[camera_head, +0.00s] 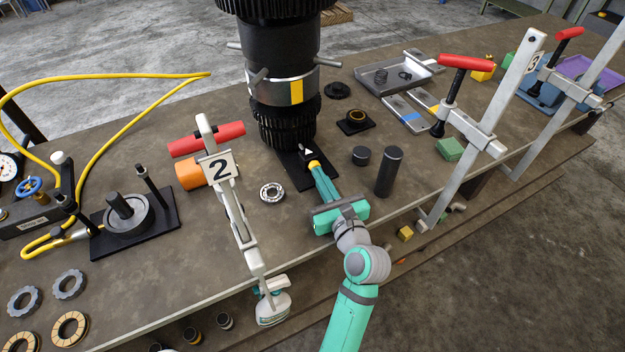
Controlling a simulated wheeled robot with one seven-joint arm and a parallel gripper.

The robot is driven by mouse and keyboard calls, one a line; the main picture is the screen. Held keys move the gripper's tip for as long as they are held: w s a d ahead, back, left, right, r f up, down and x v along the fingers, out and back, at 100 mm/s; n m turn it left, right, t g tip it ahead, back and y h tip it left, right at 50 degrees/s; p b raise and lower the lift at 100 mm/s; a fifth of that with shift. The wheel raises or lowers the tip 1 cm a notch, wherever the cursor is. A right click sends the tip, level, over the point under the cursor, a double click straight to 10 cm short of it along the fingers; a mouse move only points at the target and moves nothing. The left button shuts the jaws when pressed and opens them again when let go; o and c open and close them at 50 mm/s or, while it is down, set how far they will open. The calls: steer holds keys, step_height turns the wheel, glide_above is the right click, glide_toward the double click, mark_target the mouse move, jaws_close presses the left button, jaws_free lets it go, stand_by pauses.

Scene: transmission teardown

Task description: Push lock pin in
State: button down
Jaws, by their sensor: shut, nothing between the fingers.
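A tall black transmission stack (284,95) stands upright on a black base plate, with a silver collar (282,88) that has a yellow mark and rods sticking out of it. My gripper (311,162) is shut and empty, its fingers pointing at the plate's front part, near the foot of the stack. A small dark piece with a white arrow mark (308,152) sits right at the fingertips. It may be the lock pin, but it is too small to tell. I cannot tell whether the fingertips touch it. The fingers hide part of the plate.
A clamp labelled 2 (220,166) stands left, a bearing ring (272,192) between it and my gripper. Dark cylinders (389,172) stand close right. A tall clamp (490,130) and a metal tray (400,74) are farther right. A press with yellow hose (100,110) is far left.

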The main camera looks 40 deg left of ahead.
steer(key=shift+a+r, duration=0.15)
steer(key=shift+a, duration=0.1)
steer(key=shift+d, duration=0.1)
steer(key=shift+d, duration=0.25)
steer(key=v, duration=1.3)
steer(key=shift+s+d, duration=0.25)
steer(key=shift+s, duration=0.05)
